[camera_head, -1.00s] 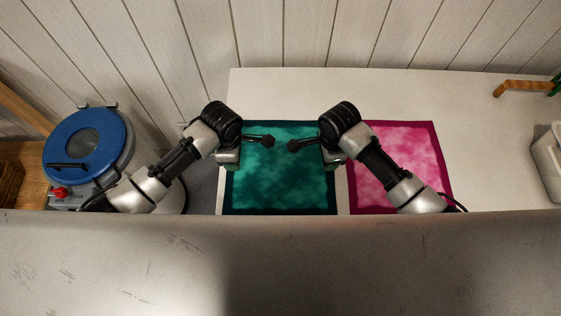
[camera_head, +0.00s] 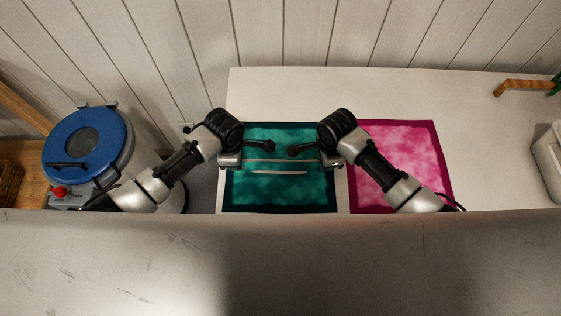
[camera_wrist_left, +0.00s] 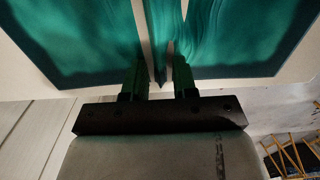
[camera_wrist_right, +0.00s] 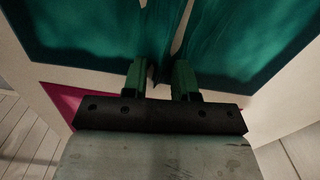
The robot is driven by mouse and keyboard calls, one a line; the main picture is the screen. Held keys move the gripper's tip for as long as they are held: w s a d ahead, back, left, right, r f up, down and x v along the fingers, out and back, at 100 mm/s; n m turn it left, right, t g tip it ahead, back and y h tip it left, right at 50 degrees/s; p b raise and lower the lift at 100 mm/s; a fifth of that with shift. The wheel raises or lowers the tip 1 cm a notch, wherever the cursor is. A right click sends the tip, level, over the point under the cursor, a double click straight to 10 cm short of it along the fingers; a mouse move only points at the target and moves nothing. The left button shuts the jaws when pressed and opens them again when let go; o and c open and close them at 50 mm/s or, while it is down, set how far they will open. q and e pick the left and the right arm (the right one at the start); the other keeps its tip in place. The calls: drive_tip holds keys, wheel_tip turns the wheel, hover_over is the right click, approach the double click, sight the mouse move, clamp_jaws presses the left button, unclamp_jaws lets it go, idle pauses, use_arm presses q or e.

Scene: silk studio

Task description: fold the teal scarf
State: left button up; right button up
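The teal scarf (camera_head: 280,192) with a dark border lies on the white table, mostly flat. Two pale slits run across it between my grippers, and its cloth is drawn into folds there. My left gripper (camera_head: 230,160) is at the scarf's left edge and my right gripper (camera_head: 333,160) at its right edge. In the left wrist view the scarf (camera_wrist_left: 215,35) gathers to a point between the fingers (camera_wrist_left: 160,75). In the right wrist view the scarf (camera_wrist_right: 90,35) bunches between the fingers (camera_wrist_right: 159,73). Both grippers appear shut on cloth, though a gap shows between the fingers.
A pink scarf (camera_head: 405,150) lies flat just right of the teal one, under my right arm. The white table (camera_head: 300,92) is clear behind. A blue-lidded pot (camera_head: 85,147) stands left, off the table. A pale bin (camera_head: 549,160) and wooden-handled object (camera_head: 522,87) are far right.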

use_arm(q)
clamp_jaws()
use_arm(e)
clamp_jaws()
use_arm(q)
drive_tip(key=shift+r, duration=0.1)
use_arm(e)
drive_tip(key=shift+r, duration=0.1)
